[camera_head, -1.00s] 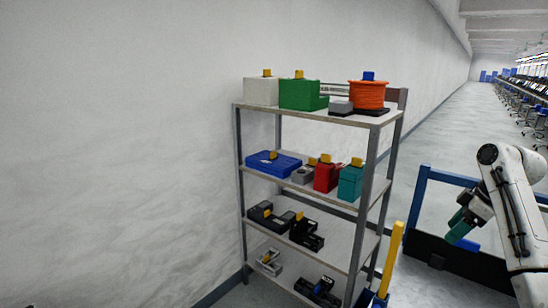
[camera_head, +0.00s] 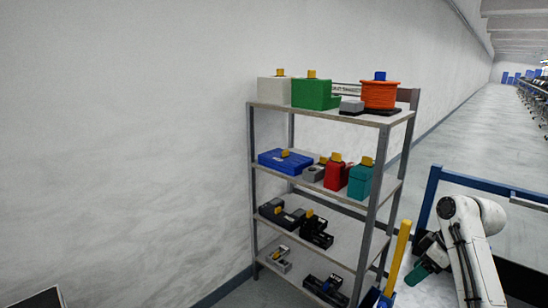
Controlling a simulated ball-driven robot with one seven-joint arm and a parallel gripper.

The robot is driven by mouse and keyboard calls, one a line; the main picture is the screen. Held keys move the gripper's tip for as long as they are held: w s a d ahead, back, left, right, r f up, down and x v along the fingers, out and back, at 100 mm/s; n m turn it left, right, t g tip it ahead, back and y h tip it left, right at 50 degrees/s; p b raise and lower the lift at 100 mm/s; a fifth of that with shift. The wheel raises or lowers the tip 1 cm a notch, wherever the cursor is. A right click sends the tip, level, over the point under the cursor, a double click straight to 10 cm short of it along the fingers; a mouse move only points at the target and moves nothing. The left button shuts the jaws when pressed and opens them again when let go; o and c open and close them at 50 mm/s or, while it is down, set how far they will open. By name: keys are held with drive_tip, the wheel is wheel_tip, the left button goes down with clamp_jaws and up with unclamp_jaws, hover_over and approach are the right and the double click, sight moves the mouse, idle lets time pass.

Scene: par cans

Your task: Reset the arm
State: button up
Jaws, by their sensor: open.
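My white arm (camera_head: 466,245) is at the lower right of the head view, bent over at its top joint. My gripper (camera_head: 422,270) hangs at its left, dark with a teal-green end, pointing down and left. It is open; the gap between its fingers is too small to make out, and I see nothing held. The gripper is right of the shelf rack (camera_head: 389,190) and apart from it, near a yellow post (camera_head: 398,255).
The rack's shelves bear a green box (camera_head: 311,95), an orange spool (camera_head: 380,95), a blue case (camera_head: 284,161), a red box (camera_head: 337,175), a teal box (camera_head: 360,182) and black items. A blue frame (camera_head: 431,196) stands behind my arm. Open floor (camera_head: 470,130) stretches away at right.

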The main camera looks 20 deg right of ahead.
drive_tip(key=s+a+f+m+g, duration=0.1)
drive_tip(key=s+a+f, duration=0.3)
drive_tip(key=a+f, duration=0.6)
drive_tip(key=s+a+f+m+g, duration=0.1)
drive_tip(key=s+a+f, duration=0.35)
drive_tip(key=a, duration=0.85)
drive_tip(key=s+a+f+m+h, duration=0.1)
drive_tip(key=s+a, duration=0.2)
drive_tip(key=s, duration=0.6)
drive_tip(key=s+a+f+m+g+h, duration=0.1)
drive_tip(key=s+a, duration=0.1)
drive_tip(key=s, duration=0.7)
drive_tip(key=shift+a+f+h, duration=0.3)
drive_tip(key=shift+a+f, duration=0.05)
drive_tip(key=shift+a, duration=0.05)
